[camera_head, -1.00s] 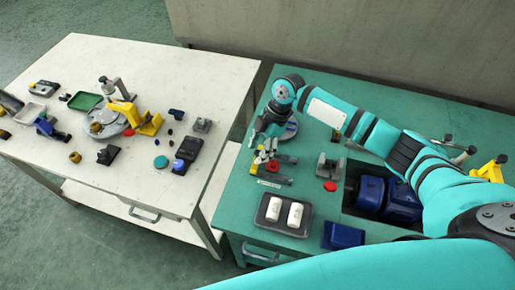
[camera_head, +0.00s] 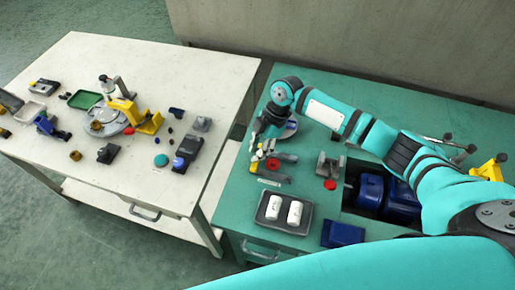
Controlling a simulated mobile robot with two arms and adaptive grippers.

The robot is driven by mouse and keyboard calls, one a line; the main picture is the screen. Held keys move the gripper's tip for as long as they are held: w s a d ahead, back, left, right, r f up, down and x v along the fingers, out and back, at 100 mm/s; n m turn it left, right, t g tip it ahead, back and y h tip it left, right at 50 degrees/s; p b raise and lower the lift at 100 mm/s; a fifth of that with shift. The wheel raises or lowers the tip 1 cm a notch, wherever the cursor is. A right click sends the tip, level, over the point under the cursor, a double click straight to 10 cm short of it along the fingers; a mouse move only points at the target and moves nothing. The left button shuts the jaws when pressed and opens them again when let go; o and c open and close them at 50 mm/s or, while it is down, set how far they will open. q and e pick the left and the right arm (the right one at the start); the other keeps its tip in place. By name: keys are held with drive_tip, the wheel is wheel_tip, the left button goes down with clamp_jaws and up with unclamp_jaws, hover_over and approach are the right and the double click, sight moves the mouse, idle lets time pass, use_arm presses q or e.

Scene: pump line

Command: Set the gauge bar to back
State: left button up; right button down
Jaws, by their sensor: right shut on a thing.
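My right gripper (camera_head: 261,149) reaches down over the left part of the green bench. It is shut at a small dark grey fixture (camera_head: 284,157) with a red round part (camera_head: 272,164). The gauge bar appears to be the piece between its fingers. It is small and mostly hidden by the fingers, so its exact position cannot be told. Small yellow bits show beside the fingertips, and a pale label strip (camera_head: 268,182) lies in front of the fixture. My left gripper is not in view.
A dark tray with two white cylinders (camera_head: 294,212), a blue box (camera_head: 342,234) and a grey bracket (camera_head: 328,165) stand near the fixture. A blue motor (camera_head: 371,191) sits in a recess on the right. The white table (camera_head: 90,185) at left holds several parts.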

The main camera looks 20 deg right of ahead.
drive_tip(key=s+d+p, duration=0.1)
drive_tip(key=s+d, duration=0.1)
drive_tip(key=d, duration=0.1)
drive_tip(key=s+d+p, duration=0.1)
drive_tip(key=s+d, duration=0.1)
drive_tip(key=d, duration=0.1)
drive_tip(key=s+d+p, duration=0.1)
drive_tip(key=s+d, duration=0.1)
drive_tip(key=d, duration=0.1)
drive_tip(key=shift+s+d, duration=0.1)
drive_tip(key=shift+d, duration=0.05)
